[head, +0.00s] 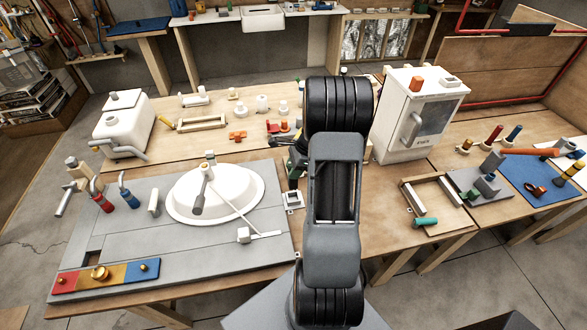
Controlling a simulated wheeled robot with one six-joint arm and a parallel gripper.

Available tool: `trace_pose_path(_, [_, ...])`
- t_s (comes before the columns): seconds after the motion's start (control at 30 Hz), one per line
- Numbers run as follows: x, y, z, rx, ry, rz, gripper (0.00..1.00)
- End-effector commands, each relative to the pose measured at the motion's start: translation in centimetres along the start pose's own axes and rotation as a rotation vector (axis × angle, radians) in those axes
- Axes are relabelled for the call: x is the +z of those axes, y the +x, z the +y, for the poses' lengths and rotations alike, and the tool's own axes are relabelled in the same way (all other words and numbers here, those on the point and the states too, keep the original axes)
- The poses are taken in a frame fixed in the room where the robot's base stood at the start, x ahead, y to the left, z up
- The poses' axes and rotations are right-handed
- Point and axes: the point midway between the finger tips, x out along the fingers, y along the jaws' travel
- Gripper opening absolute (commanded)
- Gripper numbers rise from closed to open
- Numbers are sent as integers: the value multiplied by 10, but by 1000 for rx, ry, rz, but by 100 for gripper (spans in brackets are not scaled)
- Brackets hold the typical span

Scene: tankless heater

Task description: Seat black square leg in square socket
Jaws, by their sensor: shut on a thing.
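My gripper (294,174) shows in the head view just left of my arm, and my arm hides part of it. It is shut on a small dark piece, which I take to be the black square leg; its outline is hard to make out against the dark fingers. A small white square socket (293,200) with a dark opening lies just below the gripper, at the right edge of the grey panel. The gripper is close above or behind it. I cannot tell whether the leg touches the socket.
A white basin (215,193) with a grey-ended lever sits on the grey panel (150,235) at left. A white heater box (418,115) stands right of my arm. A wooden frame (434,200) with a teal cylinder lies at right. Several small fittings lie behind the basin.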

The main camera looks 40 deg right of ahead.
Motion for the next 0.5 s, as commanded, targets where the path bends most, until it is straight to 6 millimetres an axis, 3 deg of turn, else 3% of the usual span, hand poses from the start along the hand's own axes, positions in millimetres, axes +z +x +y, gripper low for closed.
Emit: trace_pose_path(0.5, [-10,21,0,-1,3,-1,4])
